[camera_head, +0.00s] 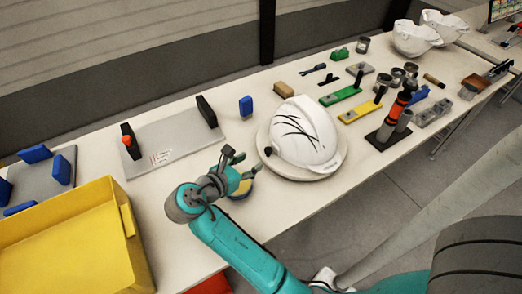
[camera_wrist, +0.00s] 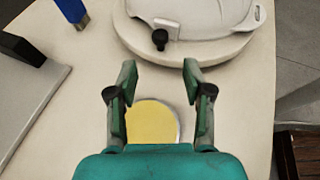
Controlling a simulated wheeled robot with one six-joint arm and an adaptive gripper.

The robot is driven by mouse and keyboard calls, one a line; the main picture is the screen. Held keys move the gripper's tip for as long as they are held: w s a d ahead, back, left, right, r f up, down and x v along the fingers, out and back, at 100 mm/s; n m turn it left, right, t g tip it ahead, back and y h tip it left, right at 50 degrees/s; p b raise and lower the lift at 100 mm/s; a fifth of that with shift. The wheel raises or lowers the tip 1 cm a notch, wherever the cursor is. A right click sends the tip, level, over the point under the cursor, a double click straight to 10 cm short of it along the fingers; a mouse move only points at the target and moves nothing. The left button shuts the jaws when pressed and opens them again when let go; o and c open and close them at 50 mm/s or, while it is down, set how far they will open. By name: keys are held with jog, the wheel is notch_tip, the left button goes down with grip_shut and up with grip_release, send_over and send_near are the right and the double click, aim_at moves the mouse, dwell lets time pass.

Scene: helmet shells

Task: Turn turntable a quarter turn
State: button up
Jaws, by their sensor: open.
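The turntable (camera_head: 324,174) is a round pale disc on the bench, with a white helmet shell (camera_head: 318,128) marked by dark curved lines on top. In the wrist view the turntable's rim (camera_wrist: 180,52) and part of the helmet shell (camera_wrist: 215,12) fill the top. A black knob (camera_wrist: 160,39) stands at the near edge of the disc; it also shows in the head view (camera_head: 268,151). My gripper (camera_head: 236,155) is open and empty, left of the disc. In the wrist view its fingertips (camera_wrist: 159,72) point toward the knob, apart from it.
A round yellow-topped item (camera_wrist: 152,122) lies below my gripper. A yellow bin (camera_head: 75,235) stands at the lower left. A grey plate (camera_head: 178,142) with black end blocks lies behind. Tools, cups and strips crowd the right.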

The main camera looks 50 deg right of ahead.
aim_at(266, 152)
jog(key=x, duration=0.8)
jog(key=shift+d+f, duration=0.1)
jog(key=shift+d, duration=0.15)
grip_shut()
